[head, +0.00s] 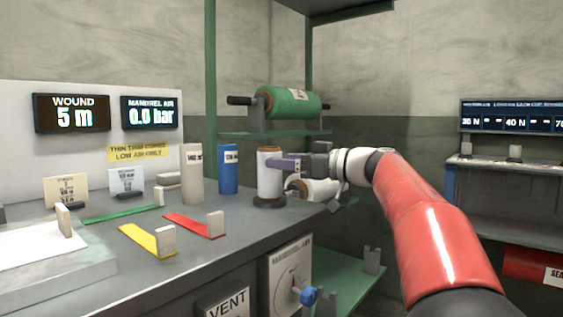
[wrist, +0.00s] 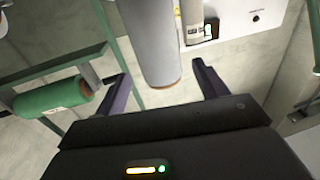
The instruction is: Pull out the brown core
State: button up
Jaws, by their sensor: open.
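A pale grey-white roll (head: 268,178) stands upright on a dark round base near the right end of the bench. The brown core (head: 269,150) shows as a rim at its top.
A beige cylinder (head: 193,175) and a blue cylinder (head: 228,170) stand left of the roll. A green roll (head: 290,103) lies on a rack above and behind. Green, red and yellow strips with small blocks lie on the bench. A valve panel (head: 290,280) is on the bench front.

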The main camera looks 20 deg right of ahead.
aim_at(263, 154)
jog(key=p+x, duration=0.1)
jog(key=x, duration=0.6)
jog(key=shift+f, duration=0.1)
jog(key=shift+s, duration=0.1)
jog(key=c, duration=1.1)
jog(key=shift+o, duration=0.2)
jog(key=shift+r+p, duration=0.35)
jog(key=shift+r, duration=0.2)
notch_tip(263, 154, up, 12)
jog(key=p, duration=0.7)
jog(key=shift+f, duration=0.25)
dwell(0.9)
